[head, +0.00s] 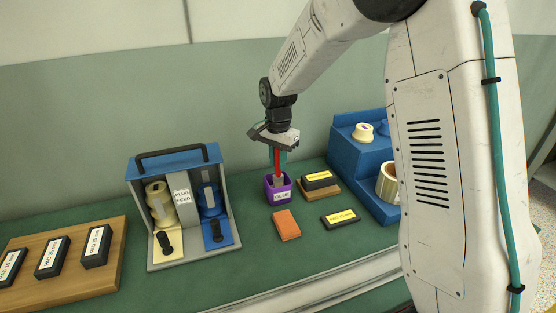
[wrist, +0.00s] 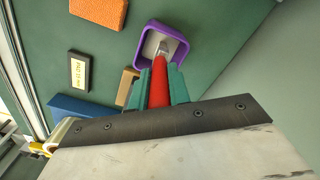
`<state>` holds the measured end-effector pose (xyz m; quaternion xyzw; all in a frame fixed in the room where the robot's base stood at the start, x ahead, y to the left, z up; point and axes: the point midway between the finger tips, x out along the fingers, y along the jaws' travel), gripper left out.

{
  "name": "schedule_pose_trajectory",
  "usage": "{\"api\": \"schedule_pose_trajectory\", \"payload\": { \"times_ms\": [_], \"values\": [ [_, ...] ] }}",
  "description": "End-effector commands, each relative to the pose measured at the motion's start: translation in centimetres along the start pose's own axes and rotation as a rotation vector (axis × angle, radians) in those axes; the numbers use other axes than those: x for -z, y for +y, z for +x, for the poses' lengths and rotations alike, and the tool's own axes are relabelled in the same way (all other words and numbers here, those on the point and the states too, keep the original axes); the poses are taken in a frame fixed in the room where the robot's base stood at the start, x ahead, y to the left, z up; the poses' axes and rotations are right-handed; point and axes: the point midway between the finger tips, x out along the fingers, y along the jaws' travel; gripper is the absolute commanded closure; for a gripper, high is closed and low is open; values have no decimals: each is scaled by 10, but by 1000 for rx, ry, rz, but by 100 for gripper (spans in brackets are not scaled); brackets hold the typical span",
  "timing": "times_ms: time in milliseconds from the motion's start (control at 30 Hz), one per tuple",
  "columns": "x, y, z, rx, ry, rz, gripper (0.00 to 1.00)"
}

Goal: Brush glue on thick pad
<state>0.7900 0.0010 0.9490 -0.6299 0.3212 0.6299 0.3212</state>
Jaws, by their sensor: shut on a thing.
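My gripper (head: 277,157) is shut on the red handle of the glue brush (head: 277,165), held upright. The brush's lower end is inside the purple glue pot (head: 279,193), labelled GLUE. In the wrist view the red handle (wrist: 159,82) sits between the teal fingers (wrist: 158,88) and runs toward the purple pot (wrist: 180,40). A black pad with a yellow label (head: 318,180) lies on a wooden block (head: 319,189) right of the pot. Another black labelled pad (head: 340,218) lies flat on the green table nearer the front.
An orange block (head: 286,225) lies in front of the pot. A plug feed rack (head: 183,205) with yellow and blue plugs stands left. A wooden board (head: 65,273) holds 3 black pads. A blue stepped stand (head: 361,168) is at right. Green table (head: 258,252) is clear between rack and orange block.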

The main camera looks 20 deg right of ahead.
Motion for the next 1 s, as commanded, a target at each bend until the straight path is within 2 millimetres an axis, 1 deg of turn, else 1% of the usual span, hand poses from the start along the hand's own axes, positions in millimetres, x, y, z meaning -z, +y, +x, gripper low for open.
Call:
{"api": "schedule_pose_trajectory", "payload": {
  "times_ms": [1000],
  "values": [
    [0,0,11,0,0,0,100]
  ]
}}
